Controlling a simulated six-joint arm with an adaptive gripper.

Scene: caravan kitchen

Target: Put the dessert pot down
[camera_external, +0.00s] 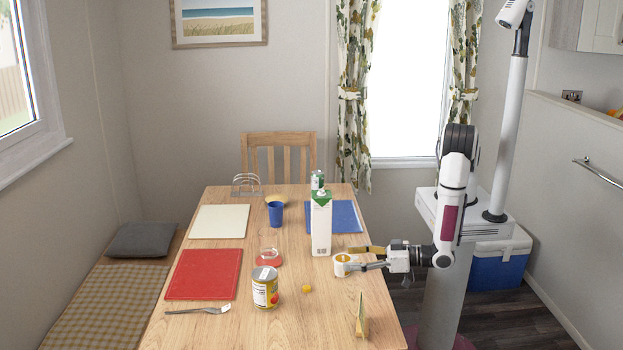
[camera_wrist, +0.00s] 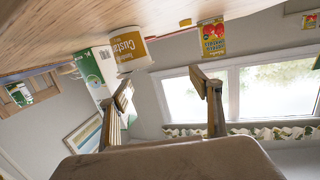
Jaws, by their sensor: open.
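The dessert pot (camera_external: 341,267), a small white and yellow tub, stands on the wooden table right of the tall carton. It also shows in the wrist view (camera_wrist: 131,48), with "Custard" on its label and its base on the table, which lies at the top of that picture. My gripper (camera_external: 353,258) is open and reaches in from the right, low over the table, its fingertips at the pot. In the wrist view the open fingers (camera_wrist: 162,80) point toward the pot, which sits beyond the left fingertip. I cannot tell whether a finger touches it.
The white and green carton (camera_external: 321,224) stands close behind the pot. A blue mat (camera_external: 345,216) lies behind; a red mat (camera_external: 203,275) lies left. Bare table surrounds the ball.

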